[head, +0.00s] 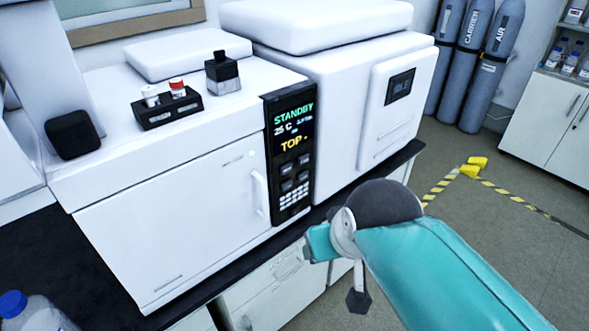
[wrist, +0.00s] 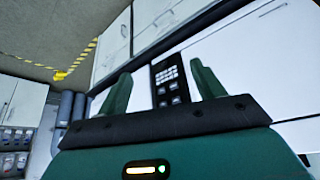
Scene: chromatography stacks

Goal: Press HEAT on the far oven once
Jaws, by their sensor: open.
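A white oven (head: 160,225) stands on the dark bench in the head view, with its door and handle shut. Its black control panel (head: 291,150) reads STANDBY, 25 C and TOP. Below the readout are several dark keys (head: 295,171) and a pale keypad (head: 294,196); their labels are too small to read, so I cannot pick out HEAT. The wrist view shows the panel (wrist: 171,85) apparently upside down, keypad uppermost, between and beyond my fingers. My gripper (wrist: 161,70) is open and empty, apart from the panel. My teal arm fills the lower right of the head view.
A second white unit (head: 352,105) with a small display stands right of the oven. Grey gas cylinders (head: 470,65) stand behind. Yellow-black tape (head: 510,197) marks open floor at right.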

